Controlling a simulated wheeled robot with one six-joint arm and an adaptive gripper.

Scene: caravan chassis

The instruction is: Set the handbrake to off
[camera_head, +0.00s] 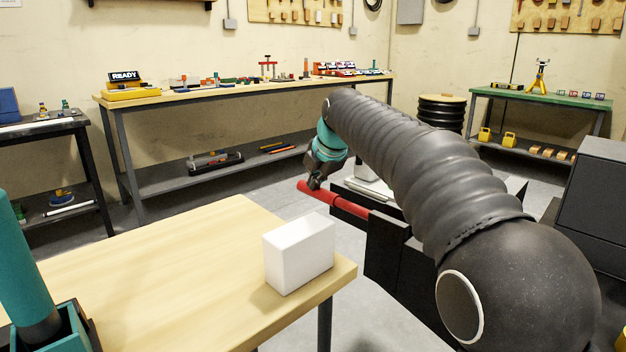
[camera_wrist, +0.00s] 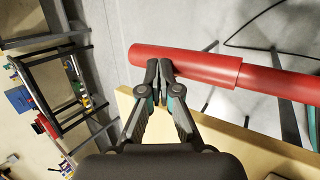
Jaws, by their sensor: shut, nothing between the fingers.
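The handbrake lever (camera_head: 343,203) is a red bar with a thicker grip. In the head view it juts left from a black block, nearly level, with its free end slightly higher. In the wrist view the red lever (camera_wrist: 205,67) crosses the upper right part of the picture, with its free end at the left. My gripper (camera_head: 315,184) is at the lever's free end. In the wrist view my gripper (camera_wrist: 158,72) has its fingertips together against or just in front of the red grip, not around it. I cannot tell whether they touch. The lever's far end is partly hidden.
A wooden table (camera_head: 150,270) with a white box (camera_head: 299,254) stands at the front left. The black chassis block (camera_head: 387,250) is under my arm. A long workbench (camera_head: 230,93) with tools runs along the back wall. Grey floor lies between them.

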